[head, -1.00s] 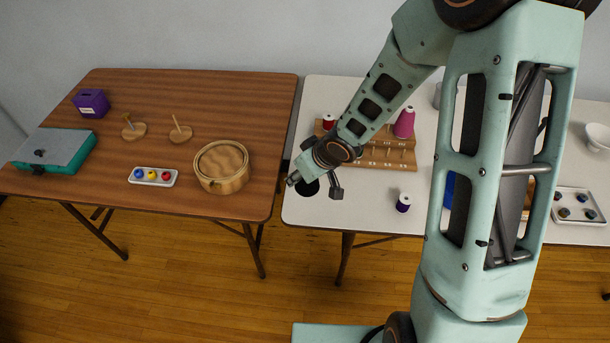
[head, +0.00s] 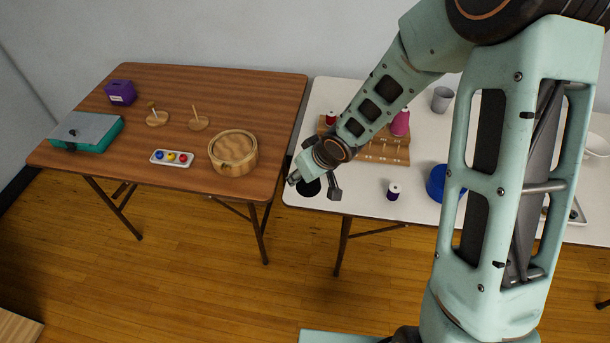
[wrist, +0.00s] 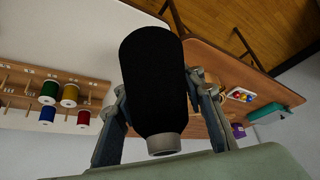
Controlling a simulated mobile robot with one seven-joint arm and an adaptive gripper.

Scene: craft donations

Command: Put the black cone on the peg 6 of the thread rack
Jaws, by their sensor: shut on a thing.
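My gripper (head: 316,184) is shut on the black cone (head: 309,188), held by the front left corner of the white table. In the wrist view the black cone (wrist: 154,75) fills the middle between the two fingers, its pale grey end toward the camera. The wooden thread rack (head: 392,157) stands behind and right of my gripper, partly hidden by my arm. It carries a pink cone (head: 400,122) and a red spool (head: 331,117). In the wrist view the rack (wrist: 22,72) shows several spools and bare pegs; its number labels are too small to read.
A dark purple spool (head: 394,192) stands on the white table (head: 360,202) in front of the rack. A blue bowl (head: 436,184) and a grey cup (head: 442,99) are further right.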

